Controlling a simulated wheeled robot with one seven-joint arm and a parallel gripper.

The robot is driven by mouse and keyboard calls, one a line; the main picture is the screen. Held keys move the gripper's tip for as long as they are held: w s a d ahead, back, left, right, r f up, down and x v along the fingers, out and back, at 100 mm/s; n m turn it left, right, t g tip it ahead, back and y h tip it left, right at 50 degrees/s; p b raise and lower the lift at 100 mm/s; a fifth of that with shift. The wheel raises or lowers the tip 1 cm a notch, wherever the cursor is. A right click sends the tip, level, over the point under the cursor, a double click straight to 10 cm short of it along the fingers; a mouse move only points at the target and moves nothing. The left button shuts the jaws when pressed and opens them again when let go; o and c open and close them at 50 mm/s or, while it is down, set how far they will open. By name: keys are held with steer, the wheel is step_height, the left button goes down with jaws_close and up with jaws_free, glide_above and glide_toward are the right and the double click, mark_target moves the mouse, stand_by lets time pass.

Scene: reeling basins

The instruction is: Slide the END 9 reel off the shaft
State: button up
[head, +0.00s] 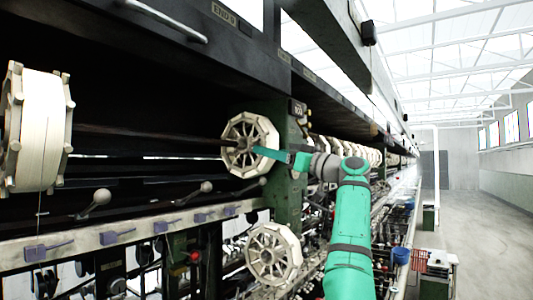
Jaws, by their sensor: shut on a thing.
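A pale, many-sided spoked reel (240,130) sits on a dark horizontal shaft (160,138) beside a green post, in the middle of the head view. I take it as the END 9 reel, though no label shows on it. My gripper (261,152) reaches it from the right and is shut on its rim, at the lower right of its face. The teal fingers cover part of the rim there. The shaft runs left from the reel into the dark machine bay; its end at the hub is hard to make out.
A large reel with white thread (40,130) hangs at the left. Another spoked reel (273,252) is low, below the held one. The green post (288,180) stands close behind my gripper. A small plate (224,13) is on the top beam. The aisle (465,230) is open at right.

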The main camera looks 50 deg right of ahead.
steer(key=f+v, duration=0.2)
steer(key=v, duration=1.4)
steer(key=w+f+v, duration=0.1)
steer(key=f+v, duration=0.2)
steer(key=v, duration=1.3)
